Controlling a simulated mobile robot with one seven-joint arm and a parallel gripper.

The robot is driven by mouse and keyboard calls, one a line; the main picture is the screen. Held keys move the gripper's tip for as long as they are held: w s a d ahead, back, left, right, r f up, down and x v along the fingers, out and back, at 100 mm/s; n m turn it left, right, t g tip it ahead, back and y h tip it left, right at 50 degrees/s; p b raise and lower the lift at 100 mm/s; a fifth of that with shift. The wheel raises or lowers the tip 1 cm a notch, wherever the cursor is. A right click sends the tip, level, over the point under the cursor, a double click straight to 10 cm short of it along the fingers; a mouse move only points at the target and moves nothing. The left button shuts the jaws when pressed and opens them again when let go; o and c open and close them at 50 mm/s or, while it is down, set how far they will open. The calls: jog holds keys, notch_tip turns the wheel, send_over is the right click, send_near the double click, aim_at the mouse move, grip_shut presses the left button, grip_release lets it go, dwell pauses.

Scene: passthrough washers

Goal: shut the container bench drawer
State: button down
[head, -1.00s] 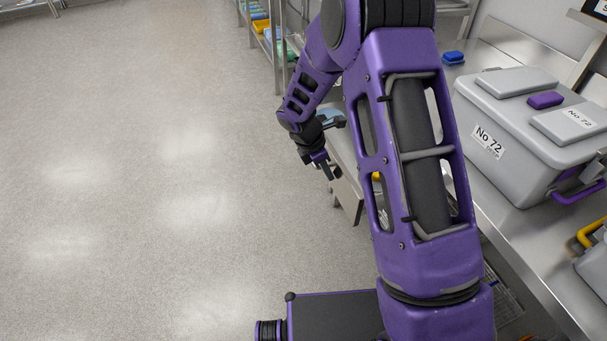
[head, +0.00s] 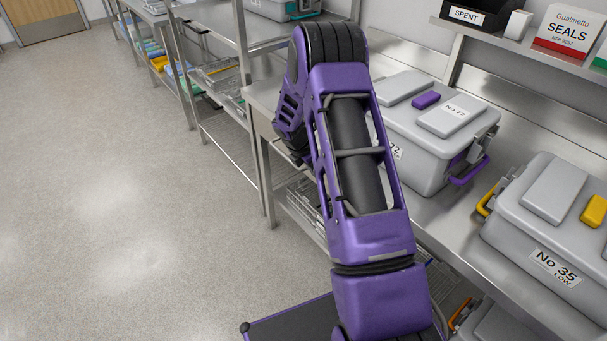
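The steel container bench (head: 428,216) runs along the right side, seen from above. A grey lidded container marked No 72 (head: 424,165) stands on it, with a purple handle. A second grey container marked No 35 (head: 530,235) stands nearer, at the right. My purple arm reaches up through the middle and bends down at the bench's front edge. My gripper is hidden behind the arm. The bench drawer cannot be made out; its likely place at the front is covered by my arm, so how far it stands open cannot be told.
Wire shelves (head: 300,205) sit under the bench. A steel rack (head: 215,75) with trays stands beyond it. A wall shelf (head: 520,50) holds a box marked SEALS (head: 566,32) and a black SPENT bin (head: 470,14). The floor (head: 110,200) at left is clear.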

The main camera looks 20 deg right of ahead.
jog(key=shift+w+d, duration=0.1)
jog(key=shift+d, duration=0.2)
